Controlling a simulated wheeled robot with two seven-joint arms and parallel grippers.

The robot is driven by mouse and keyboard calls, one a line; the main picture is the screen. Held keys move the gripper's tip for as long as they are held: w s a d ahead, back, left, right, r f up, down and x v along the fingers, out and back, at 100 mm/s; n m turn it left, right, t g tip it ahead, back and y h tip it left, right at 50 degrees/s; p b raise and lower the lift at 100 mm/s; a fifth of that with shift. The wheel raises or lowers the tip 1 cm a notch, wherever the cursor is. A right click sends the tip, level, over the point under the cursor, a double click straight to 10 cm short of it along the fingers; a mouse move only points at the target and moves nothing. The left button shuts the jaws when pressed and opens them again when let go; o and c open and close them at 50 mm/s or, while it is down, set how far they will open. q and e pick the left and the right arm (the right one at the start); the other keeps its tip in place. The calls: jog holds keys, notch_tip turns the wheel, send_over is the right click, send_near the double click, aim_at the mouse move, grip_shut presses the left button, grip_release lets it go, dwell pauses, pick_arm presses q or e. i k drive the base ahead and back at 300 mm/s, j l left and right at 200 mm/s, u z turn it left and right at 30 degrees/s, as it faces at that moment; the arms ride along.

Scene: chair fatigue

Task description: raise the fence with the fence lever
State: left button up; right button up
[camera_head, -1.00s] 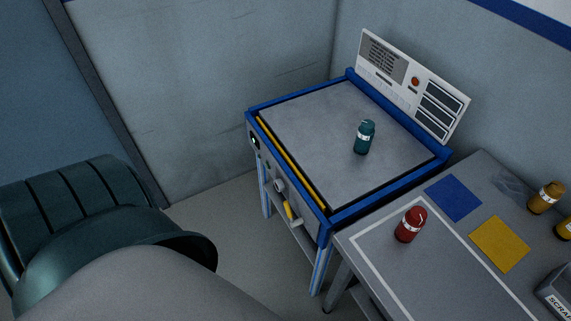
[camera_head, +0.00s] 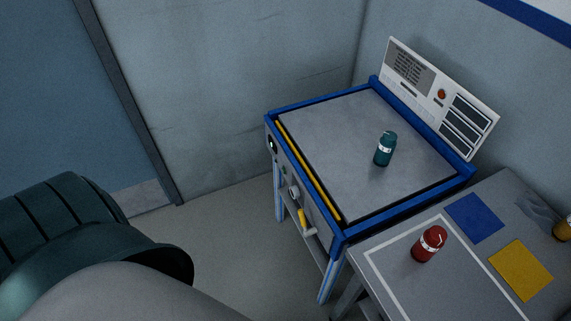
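The fence looks like the yellow bar (camera_head: 308,171) along the near left edge of the blue-framed table (camera_head: 408,204); it lies low, about level with the frame. A lever with a yellow grip (camera_head: 302,219) sits on the table's front panel below it, beside a round grey knob (camera_head: 294,192). I take this to be the fence lever. A teal bottle (camera_head: 385,150) stands upright on the grey table top. Neither gripper shows. A large dark green and grey part of my own body fills the lower left.
A control panel (camera_head: 440,97) with a red button stands behind the table. A grey side bench (camera_head: 400,285) at the right holds a red bottle (camera_head: 429,244), a blue square (camera_head: 474,217) and a yellow square (camera_head: 521,270). Floor (camera_head: 225,225) is clear left of the table.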

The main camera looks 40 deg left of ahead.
aim_at(303, 221)
jog(key=i+u, duration=0.2)
jog(key=u, duration=0.75)
